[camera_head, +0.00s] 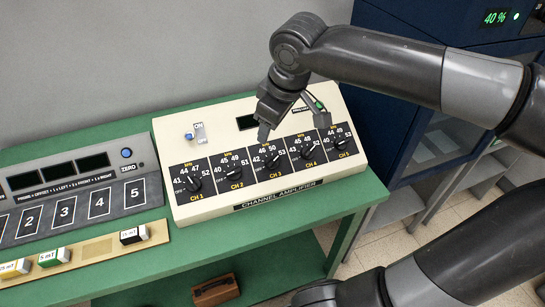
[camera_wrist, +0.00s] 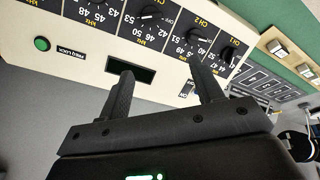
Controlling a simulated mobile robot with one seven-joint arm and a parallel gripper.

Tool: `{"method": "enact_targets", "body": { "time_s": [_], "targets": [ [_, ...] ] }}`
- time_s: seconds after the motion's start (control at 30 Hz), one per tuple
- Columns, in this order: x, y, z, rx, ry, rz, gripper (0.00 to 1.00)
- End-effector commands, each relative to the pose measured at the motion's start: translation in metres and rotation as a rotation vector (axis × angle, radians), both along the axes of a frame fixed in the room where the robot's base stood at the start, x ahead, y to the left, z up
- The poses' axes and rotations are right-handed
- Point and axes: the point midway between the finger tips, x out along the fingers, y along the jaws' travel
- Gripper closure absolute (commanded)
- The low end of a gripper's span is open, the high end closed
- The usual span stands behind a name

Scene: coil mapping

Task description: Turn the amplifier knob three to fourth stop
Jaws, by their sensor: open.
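The cream channel amplifier (camera_head: 250,205) stands on the green table, with a row of several black knobs on its sloped face. The CH 3 knob (camera_head: 271,162) is in the middle of the row, with numbers around it; its exact stop is too small to read. It also appears at the top of the wrist view (camera_wrist: 149,14). My gripper (camera_head: 294,124) is open and empty, above the amplifier's upper part and apart from the knob.
The CH 2 knob (camera_head: 231,173) and CH 4 knob (camera_head: 308,152) flank CH 3 closely. A toggle switch (camera_head: 195,135) is at the amplifier's upper left. A grey numbered console (camera_head: 75,185) stands left, a dark blue cabinet (camera_head: 395,90) right.

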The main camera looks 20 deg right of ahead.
Motion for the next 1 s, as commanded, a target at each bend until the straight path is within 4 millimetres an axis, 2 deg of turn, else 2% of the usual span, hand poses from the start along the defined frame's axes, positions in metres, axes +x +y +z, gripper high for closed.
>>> {"method": "enact_targets", "body": {
  "time_s": [0.3, 0.4, 0.53, 0.67, 0.77, 1.0],
  "targets": [
    [0.028, 0.023, -0.074, -0.108, 0.316, 0.013, 0.40],
    [0.033, 0.024, -0.089, -0.149, 0.391, -0.006, 0.40],
    [0.038, 0.023, -0.096, -0.206, 0.455, -0.043, 0.40],
    [0.042, 0.019, -0.090, -0.253, 0.478, -0.093, 0.40],
    [0.044, 0.017, -0.076, -0.281, 0.471, -0.131, 0.40],
    [0.042, 0.015, -0.019, -0.303, 0.380, -0.217, 0.40]
  ]
}}
